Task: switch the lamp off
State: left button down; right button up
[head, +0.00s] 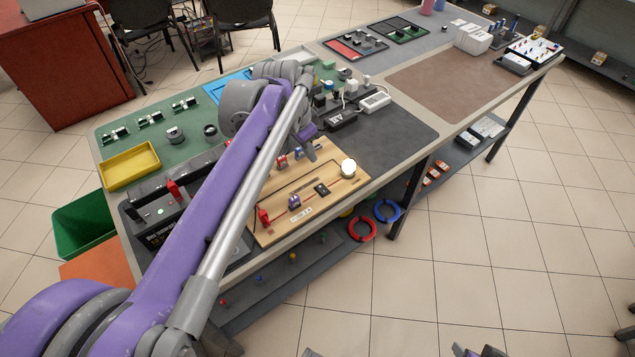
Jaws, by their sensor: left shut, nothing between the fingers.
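A wooden circuit board (325,212) lies near the front edge of the long bench. A round, pale yellow-white lamp (348,167) sits at its far right corner and looks lit. Small parts are on the board: a dark block (322,189), a purple and dark part (294,201) and a red part (264,216). Which one is the switch I cannot tell for sure. My left arm hides the board's left side.
A yellow tray (129,166) is on the green mat. The brown mat (440,82) has free room.

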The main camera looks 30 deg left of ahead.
pick_arm(q)
jog(key=b, duration=0.2)
send_over(319, 188)
jog(key=f, duration=1.2)
jog(key=shift+s, duration=0.3)
jog(key=shift+a+f, duration=0.1)
jog(key=shift+f, duration=0.7)
jog(key=shift+w+a+f, duration=0.1)
jog(key=shift+a+f, duration=0.05)
jog(key=shift+f, duration=0.3)
jog(key=shift+s, duration=0.2)
